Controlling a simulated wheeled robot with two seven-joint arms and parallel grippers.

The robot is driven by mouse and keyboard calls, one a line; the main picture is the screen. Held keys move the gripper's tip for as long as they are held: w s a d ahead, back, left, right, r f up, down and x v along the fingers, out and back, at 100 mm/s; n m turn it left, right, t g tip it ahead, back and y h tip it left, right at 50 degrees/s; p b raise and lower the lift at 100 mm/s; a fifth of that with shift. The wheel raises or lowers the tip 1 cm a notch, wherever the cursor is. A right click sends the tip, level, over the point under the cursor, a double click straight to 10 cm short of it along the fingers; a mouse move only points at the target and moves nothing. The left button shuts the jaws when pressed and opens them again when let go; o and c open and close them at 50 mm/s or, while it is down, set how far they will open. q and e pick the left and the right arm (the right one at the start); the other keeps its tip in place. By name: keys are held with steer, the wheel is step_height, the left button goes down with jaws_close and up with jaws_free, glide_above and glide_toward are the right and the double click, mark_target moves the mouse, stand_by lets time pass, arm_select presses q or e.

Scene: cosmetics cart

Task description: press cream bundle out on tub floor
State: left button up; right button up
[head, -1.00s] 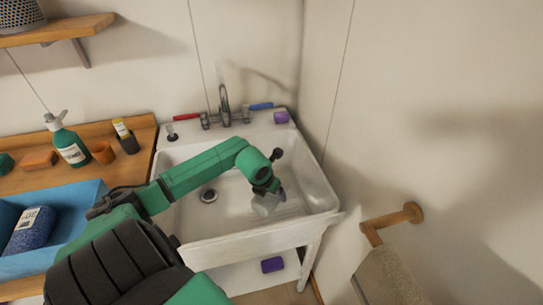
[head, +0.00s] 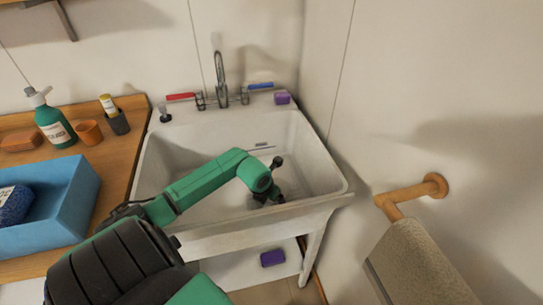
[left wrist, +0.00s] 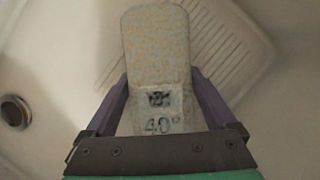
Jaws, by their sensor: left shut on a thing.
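My left gripper (head: 268,200) reaches down into the white tub (head: 185,150); it also shows in the left wrist view (left wrist: 160,105). Its two fingers are shut on the sides of the cream bundle (left wrist: 157,50), a pale, orange-speckled cloth piece with a "40°" care mark. The bundle points away from the gripper over the tub floor (left wrist: 60,60), close to the ribbed part (left wrist: 215,45). I cannot tell whether it touches the floor. In the head view the gripper and arm mostly hide the bundle. My right gripper is not in view.
The drain (left wrist: 15,112) lies left of the bundle. A tap (head: 220,80) with red and blue levers and a purple block (head: 282,98) stand at the tub's back. A blue bin (head: 75,190) is left; a towel rail (head: 410,192) is right.

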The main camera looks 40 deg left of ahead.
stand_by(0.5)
arm_select(q)
steer(key=shift+f+b, duration=0.45)
steer(key=shift+f, duration=0.05)
steer(key=shift+s+f, duration=0.15)
stand_by(1.0)
steer(key=shift+b, duration=0.75)
stand_by(2.6)
step_height(320, 180, up, 15)
steer(key=p, duration=1)
steer(key=shift+r, duration=0.2)
